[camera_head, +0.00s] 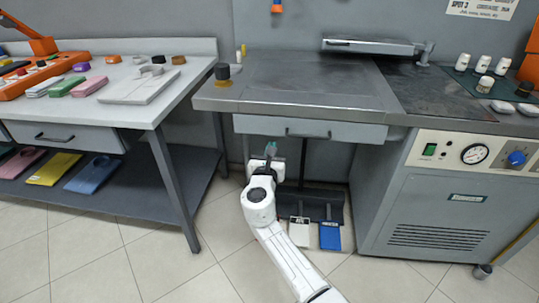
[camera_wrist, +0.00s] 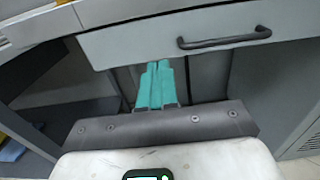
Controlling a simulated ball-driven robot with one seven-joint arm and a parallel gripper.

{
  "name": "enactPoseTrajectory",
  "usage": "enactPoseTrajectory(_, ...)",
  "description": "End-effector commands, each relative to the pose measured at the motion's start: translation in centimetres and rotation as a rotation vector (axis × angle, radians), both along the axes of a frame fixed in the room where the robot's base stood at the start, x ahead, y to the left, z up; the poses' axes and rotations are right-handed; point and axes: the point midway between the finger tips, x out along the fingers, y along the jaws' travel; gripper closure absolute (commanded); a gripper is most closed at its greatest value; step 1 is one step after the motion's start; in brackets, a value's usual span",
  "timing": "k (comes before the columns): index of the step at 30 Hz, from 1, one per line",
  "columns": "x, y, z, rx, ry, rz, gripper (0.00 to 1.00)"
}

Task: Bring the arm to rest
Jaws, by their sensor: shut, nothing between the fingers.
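My gripper (camera_head: 270,150) is in front of the grey steel workbench, just below its drawer (camera_head: 310,131). In the wrist view its two teal fingers (camera_wrist: 157,85) are together with nothing between them. The white arm reaches up from the bottom of the head view, bent at the elbow. In the wrist view the drawer with its dark handle (camera_wrist: 224,38) is shut and lies beyond and above the fingertips. I cannot tell how far the fingertips are from the drawer front.
A side table (camera_head: 150,60) with colored items stands at left, its lower shelf (camera_head: 110,200) holding folded pieces. A machine with a gauge (camera_head: 474,153) stands at right. White and blue pedals (camera_head: 329,236) are on the floor beneath the bench. The tiled floor at front left is clear.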

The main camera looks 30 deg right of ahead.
Motion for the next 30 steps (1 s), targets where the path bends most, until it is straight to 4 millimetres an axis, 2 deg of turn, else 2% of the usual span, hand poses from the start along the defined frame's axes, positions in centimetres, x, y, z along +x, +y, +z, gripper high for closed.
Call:
enactPoseTrajectory(4, -1.9, 1.4, 0.0, 0.001, 0.001, 0.001, 1.0)
enactPoseTrajectory(10, -3.1, 2.2, 0.0, 0.0, 0.001, 0.0, 1.0)
enactPoseTrajectory(16, -3.4, 2.1, 0.0, 0.017, -0.005, -0.008, 1.0)
enactPoseTrajectory(19, -5.4, 0.7, -0.3, 0.139, -0.052, -0.061, 1.0)
enactPoseTrajectory(20, -6.4, 0.1, -0.5, 0.203, -0.077, -0.088, 1.0)
enactPoseTrajectory(23, -11.3, -2.5, -1.7, 0.489, -0.186, -0.224, 1.0)
enactPoseTrajectory(27, -20.0, -5.2, -4.7, 0.946, -0.368, -0.493, 1.0)
enactPoseTrajectory(29, -23.8, -5.5, -5.9, 1.127, -0.439, -0.621, 1.0)
enactPoseTrajectory(30, -26.2, -5.5, -6.7, 1.239, -0.483, -0.711, 1.0)
